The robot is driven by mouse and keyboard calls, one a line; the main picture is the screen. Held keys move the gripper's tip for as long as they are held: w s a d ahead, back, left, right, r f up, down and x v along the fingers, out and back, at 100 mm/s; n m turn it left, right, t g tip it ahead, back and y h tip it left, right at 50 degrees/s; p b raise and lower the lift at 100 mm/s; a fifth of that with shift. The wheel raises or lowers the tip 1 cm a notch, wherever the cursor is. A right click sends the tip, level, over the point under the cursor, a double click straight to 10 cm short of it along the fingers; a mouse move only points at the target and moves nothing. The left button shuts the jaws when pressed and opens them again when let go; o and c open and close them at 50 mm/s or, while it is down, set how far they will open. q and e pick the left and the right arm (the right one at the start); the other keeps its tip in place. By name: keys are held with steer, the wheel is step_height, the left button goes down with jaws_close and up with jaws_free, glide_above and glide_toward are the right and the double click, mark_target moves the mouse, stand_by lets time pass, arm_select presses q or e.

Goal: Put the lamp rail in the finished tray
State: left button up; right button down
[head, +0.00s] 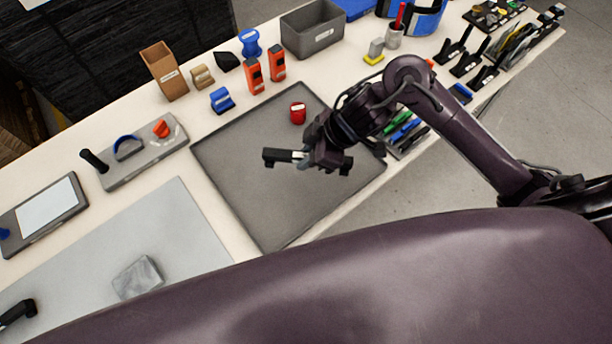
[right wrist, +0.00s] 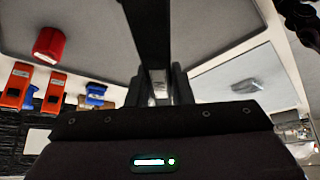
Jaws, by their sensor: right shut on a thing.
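My right gripper (head: 325,158) is shut on a black bar (head: 275,156) with a pale silver part near the jaws, which I take as the lamp rail. In the head view the bar sticks out to the left, over the large dark grey tray (head: 255,220). In the right wrist view the bar (right wrist: 147,28) runs up from between the jaws (right wrist: 160,92). I cannot read any label that marks the finished tray. My left gripper is not clearly seen.
A deep grey bin (head: 312,32), a brown box (head: 163,70) and orange tools (head: 254,76) stand behind the tray. A light grey mat (head: 190,220) with a grey block (head: 138,277) lies to the left. Pens (head: 405,128) lie at right.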

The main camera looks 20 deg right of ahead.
glide_above(300, 182)
steer(key=d, duration=0.2)
steer(key=f, duration=0.3)
steer(key=s+f, duration=0.1)
steer(key=f, duration=0.1)
steer(key=shift+a+f+b, duration=0.1)
steer(key=shift+f+b, duration=0.05)
steer(key=shift+b, duration=0.2)
steer(key=shift+f, duration=0.65)
step_height(300, 182, down, 4)
steer(key=shift+r+b, duration=0.25)
steer(key=shift+b, duration=0.1)
arm_select(q)
steer(key=shift+w+d+f, duration=0.4)
steer(key=shift+w+f, duration=0.15)
steer(key=shift+f, duration=0.25)
arm_select(e)
steer(key=shift+f, duration=0.2)
steer(key=c, duration=1.3)
jaws_free()
arm_select(q)
steer(key=shift+s, duration=0.1)
